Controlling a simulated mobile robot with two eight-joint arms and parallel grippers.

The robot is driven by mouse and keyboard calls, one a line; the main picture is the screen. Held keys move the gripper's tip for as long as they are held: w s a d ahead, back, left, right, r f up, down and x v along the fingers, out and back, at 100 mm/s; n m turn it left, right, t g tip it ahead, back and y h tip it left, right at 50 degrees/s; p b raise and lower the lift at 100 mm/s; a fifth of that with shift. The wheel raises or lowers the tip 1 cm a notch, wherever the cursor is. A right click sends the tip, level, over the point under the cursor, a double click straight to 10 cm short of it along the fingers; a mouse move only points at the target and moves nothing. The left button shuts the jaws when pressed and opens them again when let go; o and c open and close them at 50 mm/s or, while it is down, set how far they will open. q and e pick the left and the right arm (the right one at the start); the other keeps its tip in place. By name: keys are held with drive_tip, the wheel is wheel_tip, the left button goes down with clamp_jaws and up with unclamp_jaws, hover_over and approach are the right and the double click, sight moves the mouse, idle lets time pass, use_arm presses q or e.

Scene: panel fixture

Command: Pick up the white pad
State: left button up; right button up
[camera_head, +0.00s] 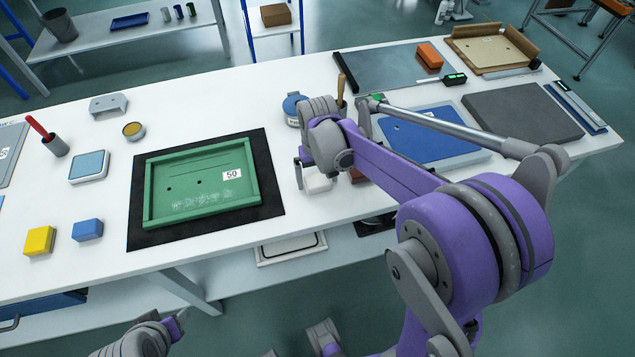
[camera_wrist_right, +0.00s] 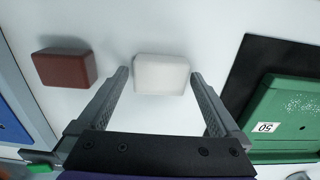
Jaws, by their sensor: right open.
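The white pad (camera_head: 318,183) is a small white block on the white table, partly hidden by my right gripper (camera_head: 307,178) in the head view. In the right wrist view the white pad (camera_wrist_right: 161,74) lies just beyond and between the two fingertips of my right gripper (camera_wrist_right: 160,85). The right fingers are apart, one on each side, with gaps to the pad. My left arm (camera_head: 145,338) shows at the bottom left of the head view, away from the table; its fingers cannot be made out clearly.
A dark red block (camera_wrist_right: 65,67) lies left of the pad in the wrist view. A green tray (camera_head: 203,183) marked 50 sits on a black mat (camera_head: 269,170) to the left. A blue panel (camera_head: 430,137) is to the right. A blue-lidded jar (camera_head: 294,105) stands behind the gripper.

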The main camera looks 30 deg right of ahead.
sight(317, 180)
drive_tip(key=c, duration=1.3)
wheel_tip(317, 180, up, 10)
drive_tip(key=shift+p, duration=0.5)
drive_tip(key=o, duration=0.9)
drive_tip(key=c, duration=0.6)
drive_tip(key=shift+a, duration=0.1)
